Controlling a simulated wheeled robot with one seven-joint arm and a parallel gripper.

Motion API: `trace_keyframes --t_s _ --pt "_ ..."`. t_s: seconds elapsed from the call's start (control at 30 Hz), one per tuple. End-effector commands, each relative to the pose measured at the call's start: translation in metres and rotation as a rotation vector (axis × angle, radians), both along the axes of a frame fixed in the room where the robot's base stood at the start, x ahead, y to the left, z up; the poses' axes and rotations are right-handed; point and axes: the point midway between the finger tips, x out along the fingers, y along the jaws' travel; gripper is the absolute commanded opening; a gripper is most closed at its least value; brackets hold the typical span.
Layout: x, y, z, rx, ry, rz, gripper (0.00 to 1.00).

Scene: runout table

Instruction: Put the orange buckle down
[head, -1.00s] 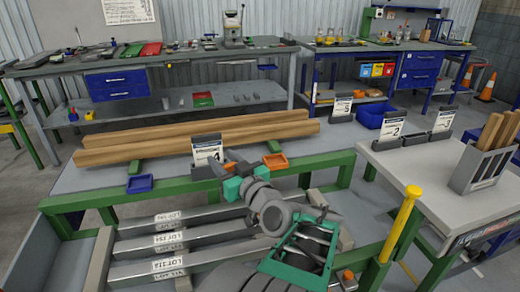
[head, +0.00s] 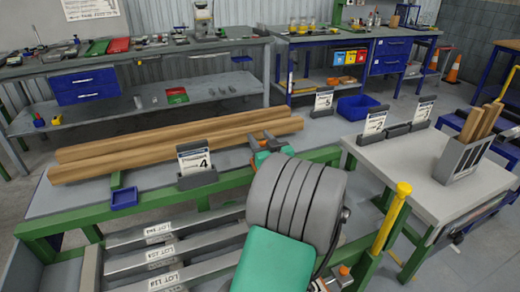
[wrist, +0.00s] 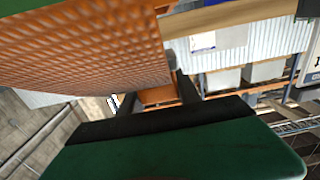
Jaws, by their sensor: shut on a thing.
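A small bit of orange (head: 263,142) shows at the fingers in the head view. A large orange textured surface (wrist: 80,50) fills the upper left of the wrist view; I cannot tell if it is part of the buckle. Whether the buckle touches the table is hidden.
The number 4 card (head: 195,160) stands close left of my gripper. A blue tray (head: 124,198) lies farther left, with long wooden beams (head: 170,150) behind. A yellow-capped post (head: 403,190) and a grey side table (head: 420,165) are at right.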

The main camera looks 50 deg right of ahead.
Motion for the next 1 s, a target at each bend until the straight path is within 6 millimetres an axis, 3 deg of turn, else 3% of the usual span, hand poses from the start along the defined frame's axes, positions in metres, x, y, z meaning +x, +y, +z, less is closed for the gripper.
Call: trace_keyframes --t_s 0.33,0.73,0.77,1.0 --pt "0.008 -0.013 -0.045 0.002 -0.001 -0.003 0.00" --pt "0.008 -0.012 -0.051 -0.003 -0.002 -0.003 0.00" --pt "0.008 -0.012 -0.051 -0.002 -0.001 -0.003 0.40" --pt "0.008 -0.012 -0.049 -0.001 0.000 -0.003 0.60"
